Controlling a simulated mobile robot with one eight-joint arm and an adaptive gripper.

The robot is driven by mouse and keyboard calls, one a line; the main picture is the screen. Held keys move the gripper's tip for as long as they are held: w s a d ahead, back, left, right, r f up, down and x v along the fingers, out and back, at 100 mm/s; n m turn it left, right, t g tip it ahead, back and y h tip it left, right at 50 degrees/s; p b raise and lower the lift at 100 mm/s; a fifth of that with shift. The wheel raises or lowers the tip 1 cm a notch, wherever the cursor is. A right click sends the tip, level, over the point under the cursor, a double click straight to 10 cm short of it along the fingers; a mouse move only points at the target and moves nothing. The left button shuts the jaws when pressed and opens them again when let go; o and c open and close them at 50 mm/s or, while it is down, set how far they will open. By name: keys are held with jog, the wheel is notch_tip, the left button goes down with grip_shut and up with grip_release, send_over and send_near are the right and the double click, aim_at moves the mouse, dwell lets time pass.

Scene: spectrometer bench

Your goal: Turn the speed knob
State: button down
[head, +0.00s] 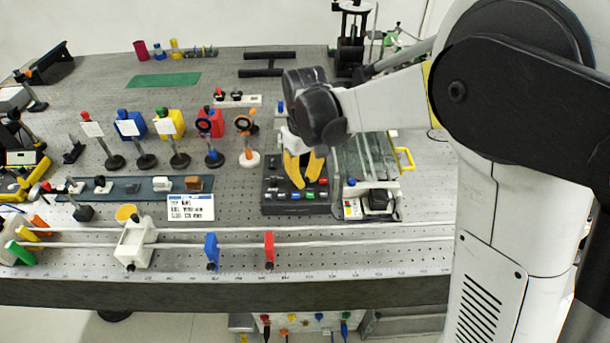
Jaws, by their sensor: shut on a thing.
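A black control box (273,172) stands on the perforated bench at the centre, with several small coloured buttons along its front part. My gripper (302,178), with yellow fingers, reaches down over the top of this box. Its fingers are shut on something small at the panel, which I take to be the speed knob. The fingers hide the knob, so its shape and angle do not show.
A glass-topped unit (366,160) with a yellow handle (404,159) stands close on the right. A white label card (190,207) and mounted optics, such as a red holder (211,121), are on the left. White rails (350,232) run along the front.

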jog(key=shift+m, duration=1.2)
